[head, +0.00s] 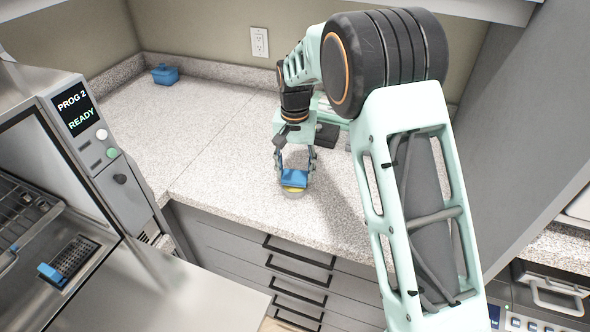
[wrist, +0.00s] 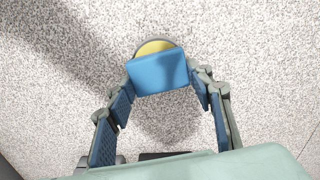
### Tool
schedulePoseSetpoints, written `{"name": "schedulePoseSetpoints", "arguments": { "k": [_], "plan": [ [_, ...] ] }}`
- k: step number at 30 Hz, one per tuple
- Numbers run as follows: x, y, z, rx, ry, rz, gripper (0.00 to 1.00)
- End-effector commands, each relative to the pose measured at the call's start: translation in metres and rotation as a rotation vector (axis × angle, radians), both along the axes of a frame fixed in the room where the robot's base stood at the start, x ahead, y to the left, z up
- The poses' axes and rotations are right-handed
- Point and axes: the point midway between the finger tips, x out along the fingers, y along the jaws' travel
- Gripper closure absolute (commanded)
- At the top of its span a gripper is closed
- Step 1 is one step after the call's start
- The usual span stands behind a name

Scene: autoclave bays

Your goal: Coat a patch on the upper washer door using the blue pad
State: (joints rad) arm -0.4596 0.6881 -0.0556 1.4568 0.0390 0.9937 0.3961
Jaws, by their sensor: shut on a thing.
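My gripper (head: 295,173) is shut on the blue pad (head: 293,180) above the speckled counter. In the wrist view the pad (wrist: 160,73) sits between the two fingertips (wrist: 165,80). A shallow round dish with a yellow face (head: 292,189) is directly beneath the pad. Its yellow part (wrist: 153,47) shows past the pad's far edge; the rest is hidden. I cannot tell whether pad and yellow surface touch. At left is a machine with a "PROG 2 READY" display (head: 75,112) and an open chamber with wire racks. I cannot identify the upper washer door for certain.
A small blue lidded box (head: 165,75) stands at the counter's back left corner. A blue item (head: 50,273) lies by a perforated tray inside the machine. A steel panel (head: 170,300) juts out in front. Drawers (head: 290,275) lie below the counter. The counter's left part is clear.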

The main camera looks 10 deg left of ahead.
Motion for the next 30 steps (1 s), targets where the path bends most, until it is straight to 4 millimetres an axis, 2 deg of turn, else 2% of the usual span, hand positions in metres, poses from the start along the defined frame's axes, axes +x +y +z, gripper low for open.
{"name": "schedulePoseSetpoints", "arguments": {
  "k": [30],
  "plan": [
    [0.0,0.0,-0.011,0.0,0.0,0.0,0.71]
  ]
}}
